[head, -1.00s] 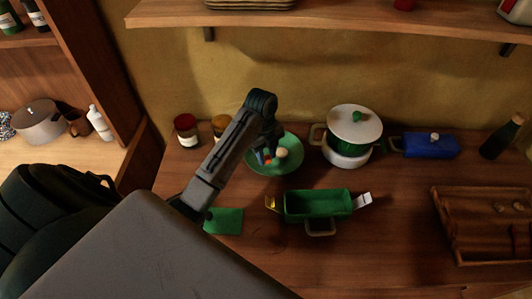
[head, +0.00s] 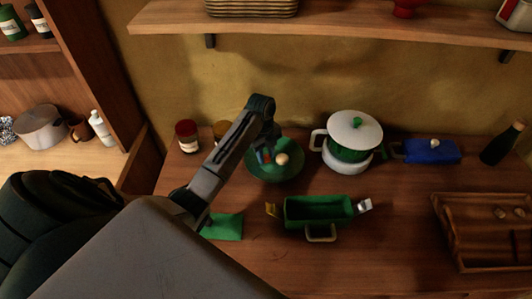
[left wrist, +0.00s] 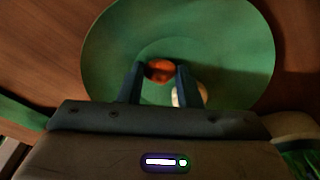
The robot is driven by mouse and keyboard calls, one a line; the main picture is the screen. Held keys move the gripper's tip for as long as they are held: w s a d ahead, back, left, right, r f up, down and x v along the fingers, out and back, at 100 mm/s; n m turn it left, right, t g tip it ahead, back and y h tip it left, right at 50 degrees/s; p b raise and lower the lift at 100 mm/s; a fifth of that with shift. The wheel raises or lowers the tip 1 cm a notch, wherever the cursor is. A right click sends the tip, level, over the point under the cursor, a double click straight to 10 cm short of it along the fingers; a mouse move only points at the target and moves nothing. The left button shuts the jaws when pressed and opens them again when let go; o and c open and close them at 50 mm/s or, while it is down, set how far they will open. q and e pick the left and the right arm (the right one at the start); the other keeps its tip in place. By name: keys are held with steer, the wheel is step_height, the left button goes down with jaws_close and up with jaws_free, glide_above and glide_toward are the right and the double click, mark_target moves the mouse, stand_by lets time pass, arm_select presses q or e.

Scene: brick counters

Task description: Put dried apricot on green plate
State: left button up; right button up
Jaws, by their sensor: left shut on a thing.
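The green plate (head: 289,176) lies on the wooden counter, left of the white-lidded pot. My left gripper (head: 265,158) is over the plate and reaches down toward its middle. In the left wrist view the two fingers (left wrist: 160,74) are shut on the orange dried apricot (left wrist: 160,70), with the green plate (left wrist: 110,50) spread out behind it. Whether the apricot touches the plate I cannot tell. A pale round item (head: 282,159) is on the plate just right of the fingers, partly hidden in the left wrist view. My right gripper is not in view.
A green and white pot (head: 352,151) stands right of the plate. In front is a green rectangular dish (head: 318,224), with a green cloth (head: 224,227) to its left. Jars (head: 187,136) stand at the back left. A blue dish (head: 431,152) and wooden tray (head: 450,235) are to the right.

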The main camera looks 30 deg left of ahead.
arm_select(q)
steer(key=o, duration=0.7)
steer(key=shift+f, duration=0.1)
steer(key=shift+o, duration=1.2)
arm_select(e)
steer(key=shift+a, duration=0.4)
